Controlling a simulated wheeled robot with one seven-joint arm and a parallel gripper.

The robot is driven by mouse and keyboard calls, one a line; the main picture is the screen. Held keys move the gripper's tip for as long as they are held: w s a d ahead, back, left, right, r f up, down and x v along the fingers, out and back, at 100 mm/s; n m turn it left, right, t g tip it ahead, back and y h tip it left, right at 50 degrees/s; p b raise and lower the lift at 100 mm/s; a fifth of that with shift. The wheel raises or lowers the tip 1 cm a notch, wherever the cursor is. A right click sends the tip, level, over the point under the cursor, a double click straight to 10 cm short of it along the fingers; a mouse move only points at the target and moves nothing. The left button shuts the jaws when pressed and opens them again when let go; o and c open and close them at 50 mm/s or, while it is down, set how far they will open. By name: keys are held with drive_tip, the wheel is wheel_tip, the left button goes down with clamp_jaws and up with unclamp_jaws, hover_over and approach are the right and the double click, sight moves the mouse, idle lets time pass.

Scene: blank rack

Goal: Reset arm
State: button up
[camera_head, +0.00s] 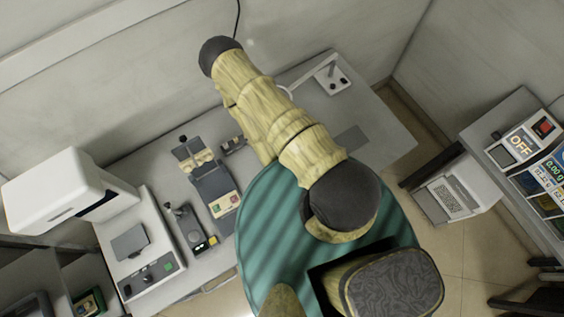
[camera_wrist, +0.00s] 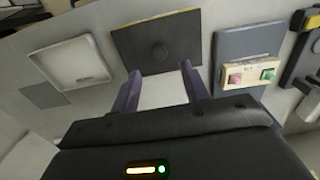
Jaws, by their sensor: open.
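In the wrist view my gripper (camera_wrist: 160,68) shows two dark purple fingers standing apart with nothing between them. I cannot tell the exact gap between the fingertips and the plate. In the head view my jointed yellowish arm reaches up and left across the worktop (camera_head: 385,128). My gripper cannot be made out there.
A white machine (camera_head: 70,190) is farther left. A white square tray (camera_wrist: 75,62) lies left of the plate. A display panel (camera_head: 530,140) stands right.

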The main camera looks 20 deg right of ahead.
idle(0.7)
drive_tip(key=shift+w+a+b, duration=0.1)
drive_tip(key=shift+w+b, duration=0.2)
drive_tip(key=shift+w, duration=0.25)
drive_tip(key=w+r+m+t+b, duration=0.1)
drive_tip(key=w+r+b, duration=0.65)
drive_tip(key=w, duration=0.65)
drive_tip(key=d+r+b, duration=0.3)
drive_tip(key=r+b, duration=0.1)
drive_tip(key=r, duration=0.3)
drive_tip(key=d+r+m+t+b, duration=0.1)
drive_tip(key=d+r+b, duration=0.2)
drive_tip(key=r, duration=0.5)
drive_tip(key=shift+s+r+m+t+b, duration=0.3)
drive_tip(key=shift+b, duration=0.25)
